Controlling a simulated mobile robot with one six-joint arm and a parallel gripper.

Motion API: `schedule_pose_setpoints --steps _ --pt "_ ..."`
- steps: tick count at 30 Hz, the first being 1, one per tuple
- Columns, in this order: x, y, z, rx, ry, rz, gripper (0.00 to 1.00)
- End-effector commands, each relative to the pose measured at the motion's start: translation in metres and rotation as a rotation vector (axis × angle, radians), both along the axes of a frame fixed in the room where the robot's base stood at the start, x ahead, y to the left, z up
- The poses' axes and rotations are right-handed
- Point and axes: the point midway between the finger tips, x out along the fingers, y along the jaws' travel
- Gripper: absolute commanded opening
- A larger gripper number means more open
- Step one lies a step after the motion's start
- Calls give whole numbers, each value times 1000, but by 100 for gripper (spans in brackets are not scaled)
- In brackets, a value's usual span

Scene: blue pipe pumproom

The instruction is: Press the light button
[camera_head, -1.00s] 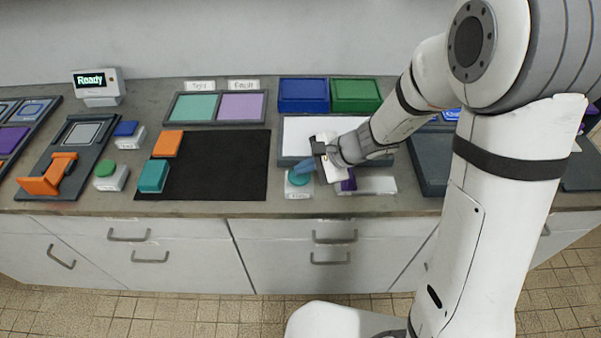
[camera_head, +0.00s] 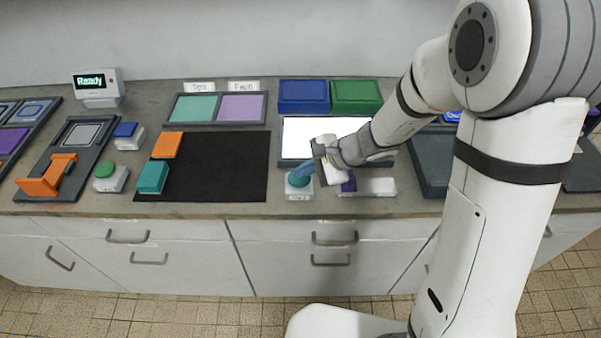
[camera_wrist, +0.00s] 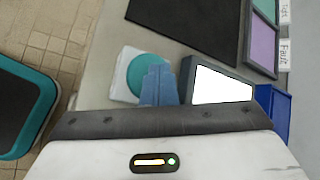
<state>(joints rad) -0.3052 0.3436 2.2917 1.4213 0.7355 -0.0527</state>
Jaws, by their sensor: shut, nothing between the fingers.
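A round teal button on a white base (camera_head: 298,191) stands near the counter's front edge, with a blurred label on its front. In the wrist view its teal cap (camera_wrist: 138,70) is partly hidden behind my fingers. My gripper (camera_head: 301,173) is shut and empty, its blue fingers pointing down at the button. In the wrist view the fingertips (camera_wrist: 158,72) overlap the cap; I cannot tell whether they touch it. Behind the button, a flat panel (camera_head: 300,138) glows bright white, and it also shows in the wrist view (camera_wrist: 222,86).
A purple-topped white block (camera_head: 376,186) sits right of the button, close to my gripper. Blue (camera_head: 303,95) and green (camera_head: 356,95) boxes stand behind the panel. A black mat (camera_head: 215,170) with orange and teal blocks lies left. The display (camera_head: 97,83) reads "Ready".

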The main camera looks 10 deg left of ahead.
Motion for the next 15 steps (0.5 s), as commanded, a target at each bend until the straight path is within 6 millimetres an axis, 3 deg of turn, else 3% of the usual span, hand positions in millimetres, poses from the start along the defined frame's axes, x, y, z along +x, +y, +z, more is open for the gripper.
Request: schedule_pose_setpoints --steps 6,15 --pt "0 0 12 0 -2 0 0" --pt "0 0 13 1 -1 -1 0"
